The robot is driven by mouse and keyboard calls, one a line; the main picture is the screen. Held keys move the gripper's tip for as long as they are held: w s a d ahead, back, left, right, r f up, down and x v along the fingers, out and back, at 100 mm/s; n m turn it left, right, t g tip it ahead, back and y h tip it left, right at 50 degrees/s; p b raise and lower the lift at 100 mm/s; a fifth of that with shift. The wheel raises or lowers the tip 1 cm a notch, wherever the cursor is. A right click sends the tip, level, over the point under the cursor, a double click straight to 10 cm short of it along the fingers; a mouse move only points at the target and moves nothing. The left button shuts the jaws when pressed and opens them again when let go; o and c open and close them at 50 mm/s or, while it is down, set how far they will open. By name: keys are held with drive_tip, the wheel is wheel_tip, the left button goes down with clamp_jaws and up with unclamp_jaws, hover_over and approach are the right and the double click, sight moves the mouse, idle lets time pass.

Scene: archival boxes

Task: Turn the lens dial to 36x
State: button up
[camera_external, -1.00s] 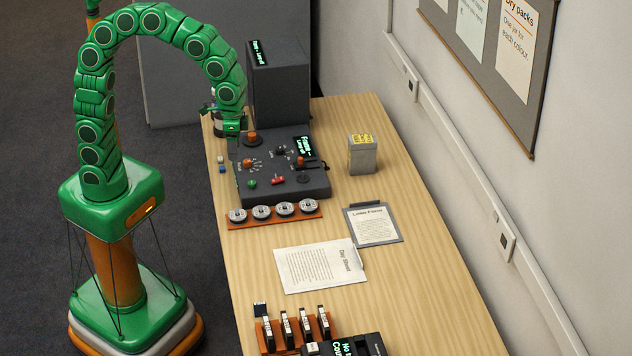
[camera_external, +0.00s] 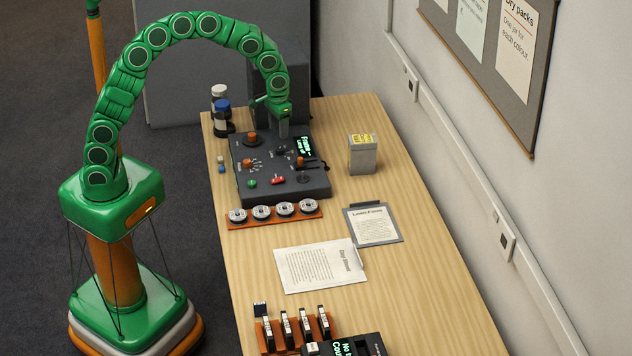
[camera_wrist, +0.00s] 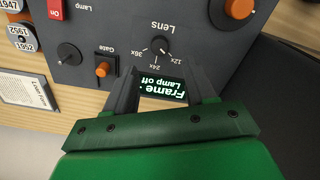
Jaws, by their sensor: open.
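The lens dial (camera_wrist: 160,45) is a small black knob on the dark grey control panel (camera_wrist: 105,25), marked 12x, 24x and 36x. Its white mark seems to point towards 12x, though it is small. It also shows in the external view (camera_external: 281,150), too small there to read. My gripper (camera_wrist: 163,82) is open and empty, with its fingers apart. In the wrist view the dial lies just beyond the fingertips, between their lines. In the external view my gripper (camera_external: 284,130) hangs over the panel's back part, behind the dial.
A lit display (camera_wrist: 165,85) reads "Frame" and "Lamp off". An orange gate knob (camera_wrist: 102,69), a red lamp switch (camera_wrist: 56,9) and another orange knob (camera_wrist: 239,8) are on the panel. A tall dark box (camera_external: 300,85) stands behind. Reels (camera_external: 262,212) lie in front.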

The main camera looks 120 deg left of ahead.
sight(279, 148)
drive_tip(key=shift+f, duration=3.85)
drive_tip(key=shift+c, duration=0.2)
clamp_jaws()
